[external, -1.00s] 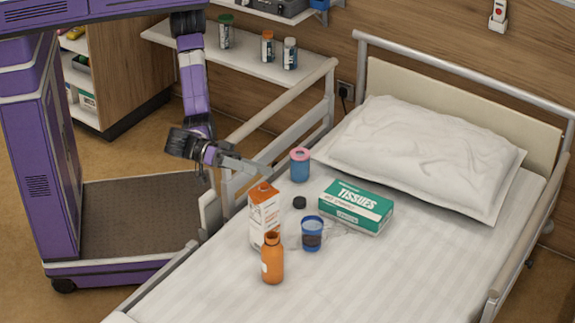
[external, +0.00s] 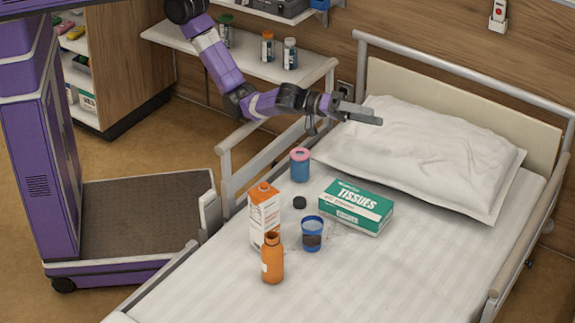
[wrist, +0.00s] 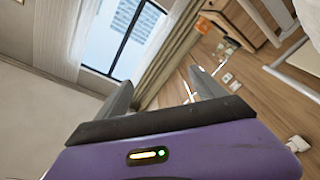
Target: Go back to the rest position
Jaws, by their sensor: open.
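My gripper (external: 360,113) is raised above the head end of the bed, near the left side of the white pillow (external: 425,155) in the external view. It points to the right, is open, and holds nothing. In the wrist view my gripper (wrist: 160,95) shows its two grey fingers apart with nothing between them. That view is tilted and shows a window (wrist: 118,35), a curtain and a wooden floor beyond the fingers.
On the bed (external: 400,270) stand an orange-white carton (external: 264,215), orange bottle (external: 272,262), blue cup (external: 312,234), pink-lidded blue container (external: 300,165), black cap (external: 299,202) and tissue box (external: 355,206). The bed rail (external: 280,135) and a shelf (external: 250,62) with bottles lie near my arm.

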